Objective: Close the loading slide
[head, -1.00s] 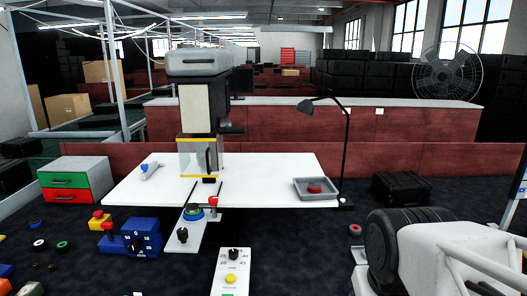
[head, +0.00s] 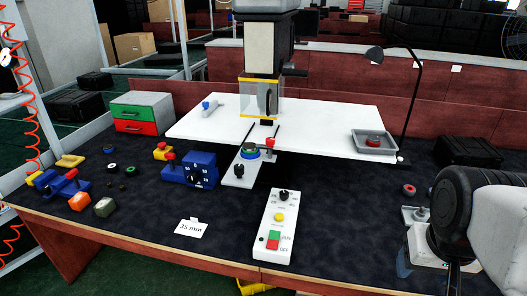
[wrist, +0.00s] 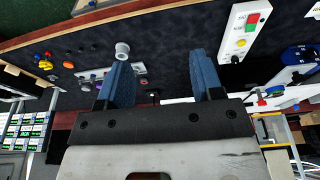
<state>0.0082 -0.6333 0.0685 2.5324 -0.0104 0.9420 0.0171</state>
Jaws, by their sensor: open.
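The loading slide (head: 236,180) is a pale flat plate that juts out toward me from under the press (head: 262,60). It carries a blue and green ring (head: 249,152), a red-topped knob (head: 269,145) and a black knob (head: 239,170) near its front end. In the wrist view, part of the slide appears at the right edge. My gripper (wrist: 162,78) has its two blue fingers wide apart with nothing between them. It is well away from the slide, toward the right side of the bench. In the head view its fingers are not clear.
A control box (head: 275,228) with a black dial and coloured buttons lies in front of the slide. A blue box (head: 190,171) with a dial stands left of it. A grey tray (head: 374,143) holds a red part. A lamp (head: 408,100) rises behind. Dark mat is clear right of the control box.

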